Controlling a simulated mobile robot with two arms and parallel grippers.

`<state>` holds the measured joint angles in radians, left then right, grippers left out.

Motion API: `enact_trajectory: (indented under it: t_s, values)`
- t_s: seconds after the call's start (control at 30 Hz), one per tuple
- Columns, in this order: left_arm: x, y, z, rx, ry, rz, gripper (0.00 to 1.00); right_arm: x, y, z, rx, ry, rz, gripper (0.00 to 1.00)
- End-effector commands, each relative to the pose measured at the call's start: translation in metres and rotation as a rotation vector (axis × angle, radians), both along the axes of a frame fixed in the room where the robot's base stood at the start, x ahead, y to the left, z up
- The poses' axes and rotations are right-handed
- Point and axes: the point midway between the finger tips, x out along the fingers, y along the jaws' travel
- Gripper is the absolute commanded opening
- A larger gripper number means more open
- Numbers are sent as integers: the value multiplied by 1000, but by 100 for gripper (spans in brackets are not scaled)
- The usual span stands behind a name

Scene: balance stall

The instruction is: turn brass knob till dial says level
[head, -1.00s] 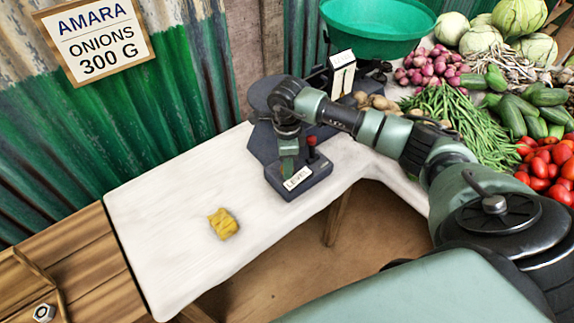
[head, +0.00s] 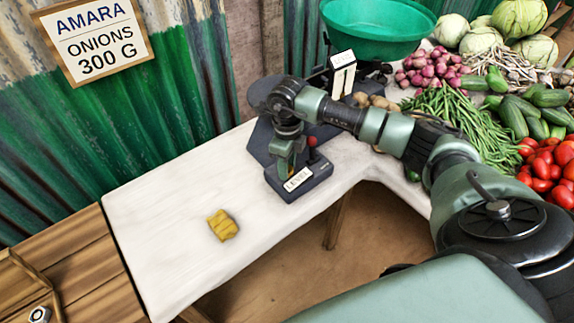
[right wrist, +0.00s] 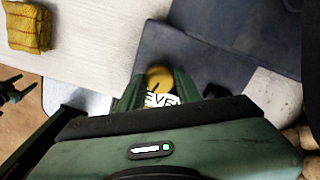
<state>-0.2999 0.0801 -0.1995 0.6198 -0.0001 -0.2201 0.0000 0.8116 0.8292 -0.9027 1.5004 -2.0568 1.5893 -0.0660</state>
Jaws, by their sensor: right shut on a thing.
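The brass knob (right wrist: 158,75) shows as a round gold top between the fingers of my right gripper (right wrist: 157,82) in the right wrist view. In the head view my right gripper (head: 287,165) points down over the dark control box (head: 312,184), shut on the knob and mostly hiding it. The box has a white LEVEL label (head: 297,179) on its front. The dial (head: 343,78), a small white panel marked LEVEL, stands behind my right forearm. Its reading is too small to tell. My left gripper is not in view in the head view.
A red-topped post (head: 312,142) stands on the box just right of the gripper. A folded yellow cloth (head: 223,225) lies on the white tabletop (head: 165,205), otherwise clear there. A green pan (head: 378,30) and heaped vegetables are behind and right. A sign reads AMARA, ONIONS 300 G (head: 97,38).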

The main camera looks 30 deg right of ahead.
Motion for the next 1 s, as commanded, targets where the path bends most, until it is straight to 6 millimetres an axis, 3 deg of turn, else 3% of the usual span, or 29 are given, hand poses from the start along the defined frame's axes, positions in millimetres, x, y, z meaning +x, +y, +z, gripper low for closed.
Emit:
enact_trajectory:
  t_s: [0.3, 0.33, 0.4, 0.77, 1.0]
  values:
    - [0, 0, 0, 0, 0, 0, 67, 1, -1, 1, -1, -2, -1, 0]
    - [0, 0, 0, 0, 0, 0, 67, 1, -1, 1, -1, -2, -1, 42]
    - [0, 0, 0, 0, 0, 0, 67, 1, -1, 1, -1, -2, -1, 56]
    - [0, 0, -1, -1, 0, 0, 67, 1, 0, 5, -1, -3, 0, 56]
    - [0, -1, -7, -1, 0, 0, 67, 2, -1, 41, -1, -6, 0, 56]
